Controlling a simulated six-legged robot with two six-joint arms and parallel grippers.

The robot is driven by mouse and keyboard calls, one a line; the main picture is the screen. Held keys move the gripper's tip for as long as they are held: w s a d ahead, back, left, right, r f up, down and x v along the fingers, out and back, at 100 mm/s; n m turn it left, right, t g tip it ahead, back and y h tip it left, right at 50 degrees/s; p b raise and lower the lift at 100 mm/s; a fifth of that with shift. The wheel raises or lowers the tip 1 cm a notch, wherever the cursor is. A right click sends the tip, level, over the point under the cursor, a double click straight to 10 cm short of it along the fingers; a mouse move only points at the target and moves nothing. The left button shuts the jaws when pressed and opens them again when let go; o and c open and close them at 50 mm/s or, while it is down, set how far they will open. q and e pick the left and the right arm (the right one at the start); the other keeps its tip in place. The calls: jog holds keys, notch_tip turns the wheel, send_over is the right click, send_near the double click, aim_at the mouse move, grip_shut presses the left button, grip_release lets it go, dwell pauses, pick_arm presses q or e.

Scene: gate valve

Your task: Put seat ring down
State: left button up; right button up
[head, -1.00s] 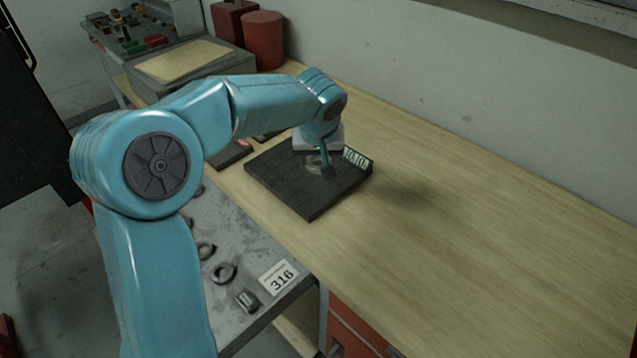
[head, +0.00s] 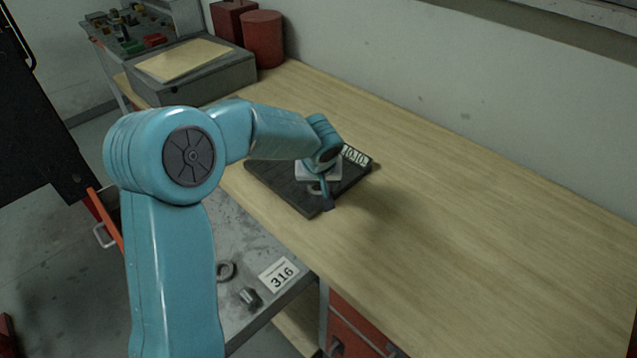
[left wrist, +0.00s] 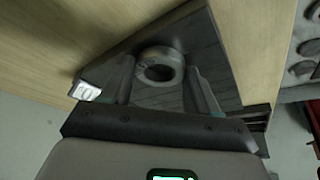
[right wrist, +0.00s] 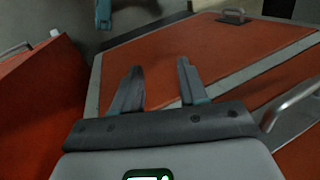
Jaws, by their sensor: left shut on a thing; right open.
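The seat ring (left wrist: 161,65) is a pale grey metal ring between the fingers of my left gripper (left wrist: 160,82), which is shut on it. In the left wrist view it is over the dark slatted plate (left wrist: 190,40); I cannot tell whether it touches the plate. In the head view, my left gripper (head: 323,200) is low over the near part of the plate (head: 275,182), and mostly hides the ring. My right gripper (right wrist: 158,85) is open and empty, in front of red panels, and out of the head view.
The wooden bench (head: 450,220) is clear to the right of the plate. A grey lower shelf with a 316 card (head: 279,274) holds loose metal parts. A grey box (head: 195,70) and red canisters (head: 263,40) stand at the back. Red panels (right wrist: 200,60) face my right gripper.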

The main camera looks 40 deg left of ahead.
pick_arm(q)
jog(key=o, duration=1.2)
jog(key=shift+w+f, duration=0.1)
jog(key=shift+r+p, duration=0.45)
jog(key=shift+p, duration=0.1)
jog(key=p+v, duration=0.3)
jog(key=v, duration=0.8)
jog(key=shift+d+r+p, duration=0.1)
jog(key=shift+r+p, duration=0.15)
jog(key=shift+p, duration=0.05)
jog(key=shift+s, duration=0.25)
